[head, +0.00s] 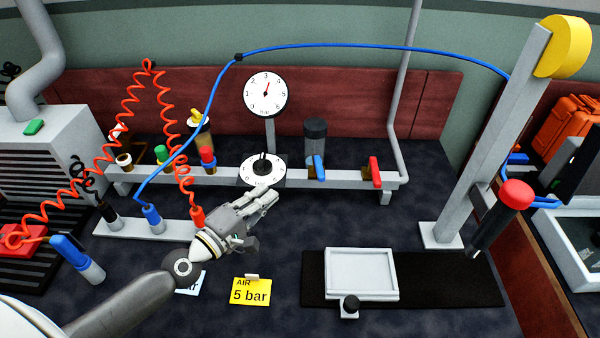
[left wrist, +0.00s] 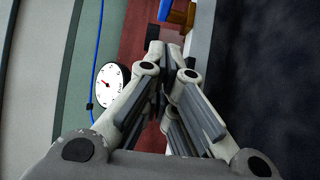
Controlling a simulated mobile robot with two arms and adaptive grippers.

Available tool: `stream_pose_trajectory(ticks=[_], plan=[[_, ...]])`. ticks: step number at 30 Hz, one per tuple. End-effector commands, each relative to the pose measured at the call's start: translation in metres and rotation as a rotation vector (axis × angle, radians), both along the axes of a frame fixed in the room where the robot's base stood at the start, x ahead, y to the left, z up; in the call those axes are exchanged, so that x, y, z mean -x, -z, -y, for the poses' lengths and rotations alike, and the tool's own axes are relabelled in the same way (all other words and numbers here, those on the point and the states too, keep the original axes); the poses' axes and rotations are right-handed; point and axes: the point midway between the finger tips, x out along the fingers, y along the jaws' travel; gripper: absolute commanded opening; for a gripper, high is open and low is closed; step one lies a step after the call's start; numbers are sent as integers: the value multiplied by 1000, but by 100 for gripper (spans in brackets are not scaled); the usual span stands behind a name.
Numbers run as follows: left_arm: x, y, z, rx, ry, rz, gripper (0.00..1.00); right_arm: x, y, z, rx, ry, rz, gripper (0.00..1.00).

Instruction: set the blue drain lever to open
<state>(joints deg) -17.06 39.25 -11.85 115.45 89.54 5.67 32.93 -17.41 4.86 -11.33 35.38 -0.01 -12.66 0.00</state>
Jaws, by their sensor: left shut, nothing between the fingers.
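The blue drain lever (head: 319,168) sits on the grey rail below a clear bowl with a dark cap (head: 315,130). It appears to point down and slightly forward; its exact setting is hard to tell. My left gripper (head: 270,197) is shut and empty, in front of the rail, left of and nearer than the lever, and apart from it. The left wrist view shows the closed fingers (left wrist: 170,55) with a blue part (left wrist: 164,10) beyond them, probably the lever. My right gripper is not in view.
A dial knob (head: 262,168) is on the rail left of the lever, with a pressure gauge (head: 266,94) above. A red lever (head: 374,170) is to the right. A yellow "AIR 5 bar" card (head: 250,292) and a grey tray (head: 362,272) lie in front. The dark mat between is clear.

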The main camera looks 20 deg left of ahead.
Motion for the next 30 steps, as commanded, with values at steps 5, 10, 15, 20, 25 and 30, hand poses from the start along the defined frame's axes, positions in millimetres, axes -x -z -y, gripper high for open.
stream_pose_trajectory(ticks=[5, 10, 15, 20, 25, 30], plan=[[-25, -4, 9, 1, -1, 3, 0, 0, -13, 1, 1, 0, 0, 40], [-48, -4, 17, 0, 0, 3, 0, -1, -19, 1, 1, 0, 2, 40], [-71, -2, 26, -1, 1, 1, 0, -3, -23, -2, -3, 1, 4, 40], [-80, -3, 48, 0, 0, 1, 0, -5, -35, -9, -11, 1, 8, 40], [-85, -1, 59, -1, 0, 0, 0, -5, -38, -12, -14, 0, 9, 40], [-86, 0, 62, -3, 1, 1, 0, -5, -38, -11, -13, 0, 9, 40]])
